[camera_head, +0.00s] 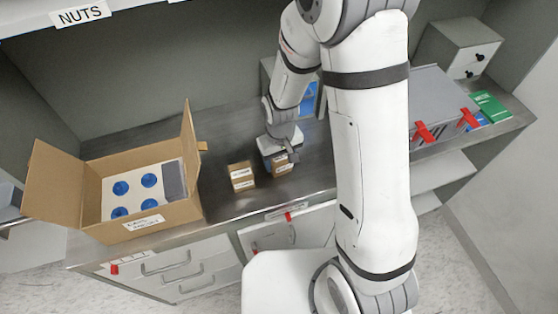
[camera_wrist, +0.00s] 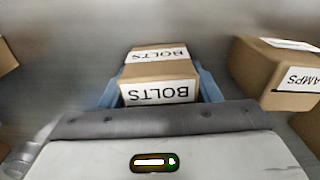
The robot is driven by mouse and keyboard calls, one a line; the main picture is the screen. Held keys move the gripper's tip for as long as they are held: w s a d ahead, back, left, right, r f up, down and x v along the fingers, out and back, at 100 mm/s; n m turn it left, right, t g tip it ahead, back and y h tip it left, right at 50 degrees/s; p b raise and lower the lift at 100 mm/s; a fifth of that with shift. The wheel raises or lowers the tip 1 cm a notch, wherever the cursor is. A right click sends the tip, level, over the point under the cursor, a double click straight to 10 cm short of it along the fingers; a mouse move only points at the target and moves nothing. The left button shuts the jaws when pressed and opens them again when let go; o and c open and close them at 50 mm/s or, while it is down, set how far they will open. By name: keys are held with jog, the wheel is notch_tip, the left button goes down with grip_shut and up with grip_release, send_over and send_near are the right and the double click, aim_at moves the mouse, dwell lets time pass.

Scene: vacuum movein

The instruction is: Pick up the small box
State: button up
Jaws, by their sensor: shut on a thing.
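A small brown box with white labels reading BOLTS (camera_wrist: 158,75) sits between the blue fingers of my gripper (camera_wrist: 160,90) in the wrist view. My gripper is shut on it, with one finger along each side. In the head view my gripper (camera_head: 285,156) is low over the metal counter, and the held box (camera_head: 283,168) is partly hidden by it. I cannot tell whether the box touches the counter.
A second small brown box, labelled AMPS in its visible part (camera_wrist: 285,72), stands close beside; it also shows in the head view (camera_head: 241,175). A large open carton (camera_head: 160,226) with blue round things stands left. A grey case with red latches (camera_head: 438,102) is right.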

jog(key=c, duration=0.3)
notch_tip(320, 180, up, 10)
jog(key=shift+r+b, duration=0.1)
jog(key=shift+b, duration=0.45)
